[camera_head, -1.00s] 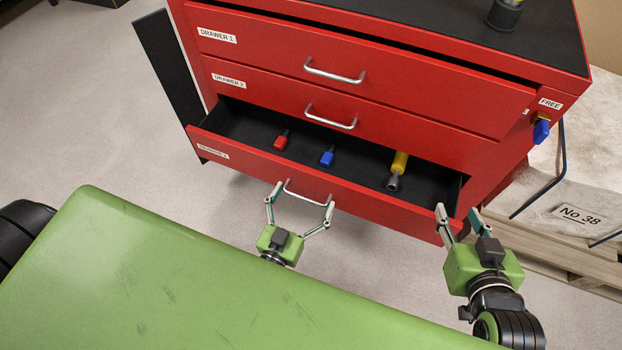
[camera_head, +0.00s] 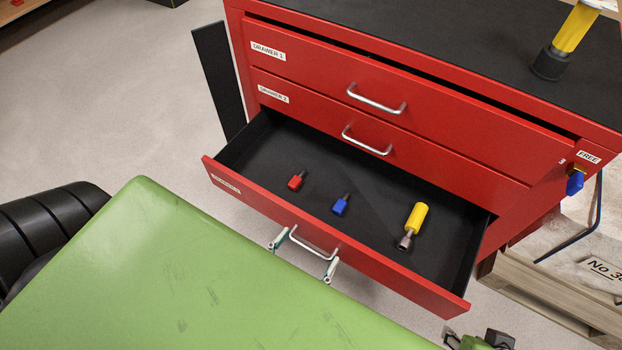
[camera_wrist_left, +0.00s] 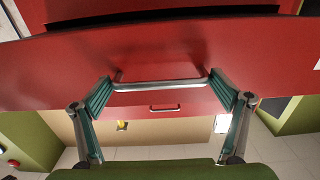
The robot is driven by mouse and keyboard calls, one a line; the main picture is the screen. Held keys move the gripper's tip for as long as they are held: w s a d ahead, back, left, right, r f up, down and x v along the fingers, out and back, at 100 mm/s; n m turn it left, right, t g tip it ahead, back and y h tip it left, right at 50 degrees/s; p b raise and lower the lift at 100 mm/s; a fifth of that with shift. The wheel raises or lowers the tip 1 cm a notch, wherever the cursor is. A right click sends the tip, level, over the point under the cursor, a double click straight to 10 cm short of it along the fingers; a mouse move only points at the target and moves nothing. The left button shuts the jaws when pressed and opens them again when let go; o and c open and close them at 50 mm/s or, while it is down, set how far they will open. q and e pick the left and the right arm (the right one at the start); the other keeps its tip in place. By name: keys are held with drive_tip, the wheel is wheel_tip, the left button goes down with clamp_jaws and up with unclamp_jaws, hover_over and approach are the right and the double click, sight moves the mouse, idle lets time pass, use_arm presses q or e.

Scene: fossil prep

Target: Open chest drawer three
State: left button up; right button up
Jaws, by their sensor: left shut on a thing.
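Drawer three is the lowest drawer of the red chest (camera_head: 400,130); its red front (camera_head: 385,275) stands well out and its black inside (camera_head: 270,150) shows. My left gripper (camera_head: 304,253) has its fingers at the two ends of the silver drawer three handle (camera_head: 312,246), shut on it lengthwise. The left wrist view shows the green-padded fingers against both ends of the handle (camera_wrist_left: 160,85).
A red piece (camera_head: 297,181), a blue piece (camera_head: 341,205) and a yellow-handled tool (camera_head: 416,220) lie in the drawer. Drawer 1 (camera_head: 330,75) and drawer 2 (camera_head: 310,115) are closed. A yellow-and-black object (camera_head: 560,50) stands on top. A pallet (camera_head: 550,290) stands at right.

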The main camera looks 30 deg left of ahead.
use_arm(q)
drive_tip(key=o, duration=1.4)
drive_tip(key=shift+c, duration=0.2)
drive_tip(key=s, duration=1.2)
drive_tip(key=shift+a, duration=0.2)
